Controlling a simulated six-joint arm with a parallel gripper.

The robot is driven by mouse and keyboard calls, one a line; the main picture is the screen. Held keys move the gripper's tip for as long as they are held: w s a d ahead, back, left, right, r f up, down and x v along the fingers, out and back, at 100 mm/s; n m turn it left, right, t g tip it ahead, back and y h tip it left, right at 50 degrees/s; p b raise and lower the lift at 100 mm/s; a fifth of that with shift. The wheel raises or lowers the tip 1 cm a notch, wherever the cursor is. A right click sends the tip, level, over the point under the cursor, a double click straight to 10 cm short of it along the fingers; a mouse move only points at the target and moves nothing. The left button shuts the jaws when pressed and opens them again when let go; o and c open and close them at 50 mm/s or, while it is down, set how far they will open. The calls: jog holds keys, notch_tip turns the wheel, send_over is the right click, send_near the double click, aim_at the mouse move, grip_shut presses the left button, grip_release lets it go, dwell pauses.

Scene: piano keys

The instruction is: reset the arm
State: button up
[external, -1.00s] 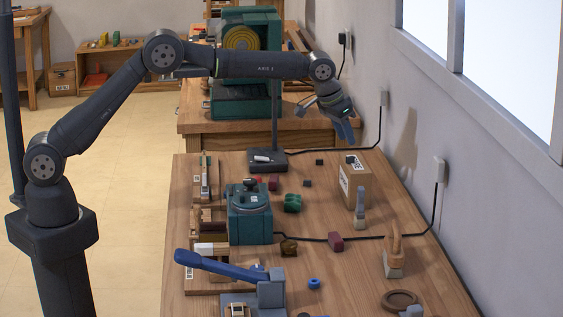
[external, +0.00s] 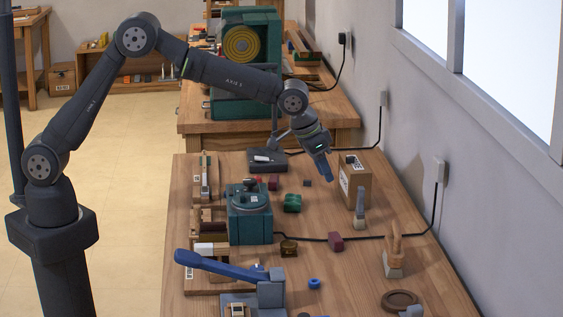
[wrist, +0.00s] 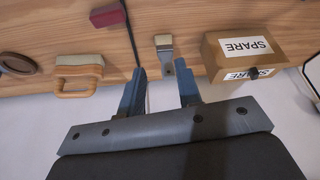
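My gripper (external: 325,171) hangs in the air above the far part of the wooden workbench (external: 365,290), left of the cardboard box (external: 352,184), fingers pointing down. In the wrist view my gripper (wrist: 163,70) has its two blue fingers spread apart with nothing held between them. A brush with a grey handle (wrist: 164,62) shows beyond the gap between the fingertips, lying apart from them on the bench. My arm is raised in a bend from its base at the left. No piano keys are in view.
A grey wall with windows borders the right side. A teal machine (external: 262,104) stands behind.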

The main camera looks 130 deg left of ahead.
jog(key=d+f+m, duration=0.1)
jog(key=d+f, duration=0.3)
jog(key=d, duration=0.2)
jog(key=s+a+f, duration=0.1)
jog(key=a+f, duration=0.1)
jog(key=a, duration=0.1)
jog(key=s+a+f, duration=0.1)
jog(key=a+f, duration=0.1)
jog(key=a, duration=0.2)
jog(key=s+a+f, duration=0.1)
jog(key=a+f, duration=0.2)
jog(key=a, duration=0.1)
jog(key=shift+s, duration=0.15)
jog(key=shift+a+f, duration=0.1)
jog(key=shift+f, duration=0.55)
jog(key=shift+o, duration=0.5)
